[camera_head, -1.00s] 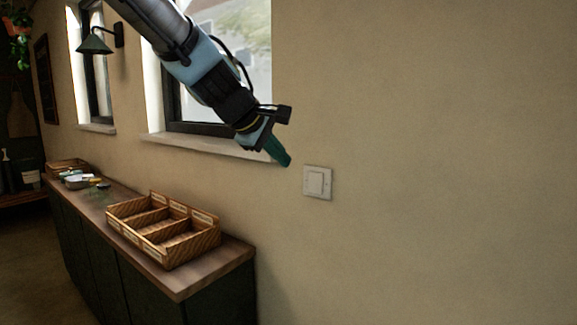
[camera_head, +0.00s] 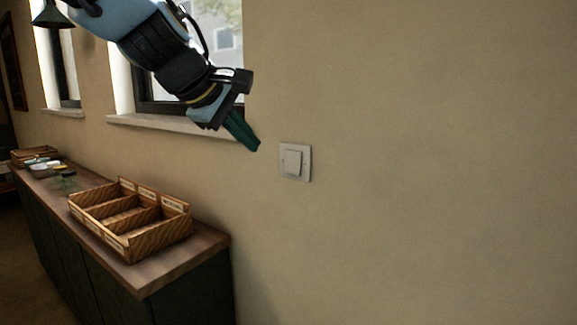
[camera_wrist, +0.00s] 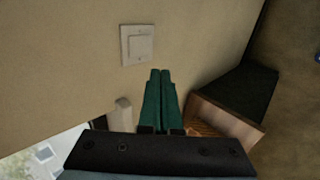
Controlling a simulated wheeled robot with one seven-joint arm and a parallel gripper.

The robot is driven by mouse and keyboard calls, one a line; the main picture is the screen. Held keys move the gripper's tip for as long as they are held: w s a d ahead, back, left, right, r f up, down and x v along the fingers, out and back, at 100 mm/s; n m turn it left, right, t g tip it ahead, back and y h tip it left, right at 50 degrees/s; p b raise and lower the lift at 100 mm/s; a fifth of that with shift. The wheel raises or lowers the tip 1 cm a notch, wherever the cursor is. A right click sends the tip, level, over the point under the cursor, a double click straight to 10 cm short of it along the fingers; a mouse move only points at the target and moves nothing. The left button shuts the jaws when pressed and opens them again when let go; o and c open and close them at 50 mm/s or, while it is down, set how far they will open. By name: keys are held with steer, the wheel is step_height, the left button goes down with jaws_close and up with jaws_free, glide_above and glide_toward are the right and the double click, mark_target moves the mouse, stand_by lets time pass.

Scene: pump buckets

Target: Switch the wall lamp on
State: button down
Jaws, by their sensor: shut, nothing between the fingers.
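A light-coloured wall switch (camera_head: 295,162) with a square rocker sits on the beige wall, right of the window. It also shows in the wrist view (camera_wrist: 137,45), above and a little left of my fingertips. My gripper (camera_head: 256,146) comes from the upper left, with its green fingers shut and empty. The fingertips are left of the switch and slightly above it in the head view, apart from it. In the wrist view the closed fingers (camera_wrist: 160,74) point toward the wall. The wall lamp (camera_head: 52,14), with a dark green conical shade, is partly cut off at the upper left.
A wooden-topped counter (camera_head: 165,268) with dark green sides runs along the wall below the windows. A divided wicker tray (camera_head: 130,220) stands on it. A window sill (camera_head: 180,125) juts out behind my gripper. The wall right of the switch is bare.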

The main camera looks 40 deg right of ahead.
stand_by(0.3)
glide_toward(291, 169)
step_height(291, 169, down, 4)
steer(key=d, duration=0.3)
steer(key=shift+w+d+f+p, duration=0.3)
steer(key=shift+w+d+f, duration=0.05)
steer(key=shift+w+d, duration=0.2)
steer(key=shift+f, duration=0.1)
steer(key=b, duration=0.2)
steer(key=shift+d+f+b, duration=0.15)
steer(key=shift+f+b, duration=0.15)
steer(key=shift+r+p, duration=0.35)
steer(key=shift+r, duration=0.1)
